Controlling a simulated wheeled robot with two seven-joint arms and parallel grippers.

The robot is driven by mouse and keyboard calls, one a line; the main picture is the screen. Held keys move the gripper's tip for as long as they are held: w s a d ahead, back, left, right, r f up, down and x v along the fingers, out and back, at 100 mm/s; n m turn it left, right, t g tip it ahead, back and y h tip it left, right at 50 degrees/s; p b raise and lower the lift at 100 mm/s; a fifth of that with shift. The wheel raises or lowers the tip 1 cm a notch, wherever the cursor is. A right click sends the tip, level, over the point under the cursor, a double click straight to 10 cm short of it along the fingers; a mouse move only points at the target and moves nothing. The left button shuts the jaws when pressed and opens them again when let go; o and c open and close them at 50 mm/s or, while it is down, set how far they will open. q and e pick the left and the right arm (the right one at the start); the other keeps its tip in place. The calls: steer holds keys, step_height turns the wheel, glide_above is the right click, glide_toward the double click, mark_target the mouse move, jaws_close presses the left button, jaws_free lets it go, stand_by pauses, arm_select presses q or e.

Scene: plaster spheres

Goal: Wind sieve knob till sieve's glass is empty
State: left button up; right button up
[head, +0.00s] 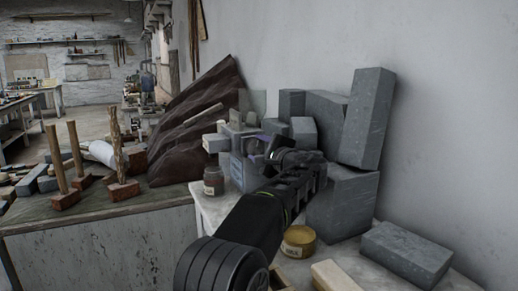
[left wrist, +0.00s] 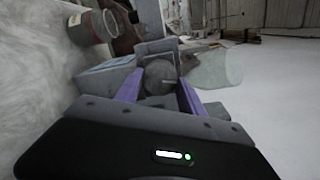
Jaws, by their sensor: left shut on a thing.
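The sieve (head: 237,172) is a grey-blue boxy device on the pale table, partly hidden behind my left gripper (head: 257,143). A pale see-through part, seemingly its glass, (head: 256,101) stands at its top; it also shows at the right in the left wrist view (left wrist: 218,68). I cannot tell how much is in it. In the left wrist view, the rounded grey knob (left wrist: 159,76) sits between the purple fingers of my left gripper (left wrist: 160,92), which are shut on it. The sieve's grey body (left wrist: 154,47) is behind the knob. My right gripper is out of view.
A dark red jar (head: 213,181) stands left of the sieve. Grey blocks (head: 366,118) are stacked against the wall at the right, with another block (head: 405,251) lying in front. A yellow-brown tin (head: 299,241) stands beside my left arm. A dark rocky slab (head: 190,125) leans behind.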

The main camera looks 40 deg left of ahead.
arm_select(q)
steer(key=o, duration=1.4)
steer(key=shift+c, duration=0.2)
steer(key=shift+d, duration=0.15)
steer(key=b+v, duration=0.2)
steer(key=v, duration=0.5)
steer(key=shift+d, duration=0.3)
steer(key=shift+s, duration=0.15)
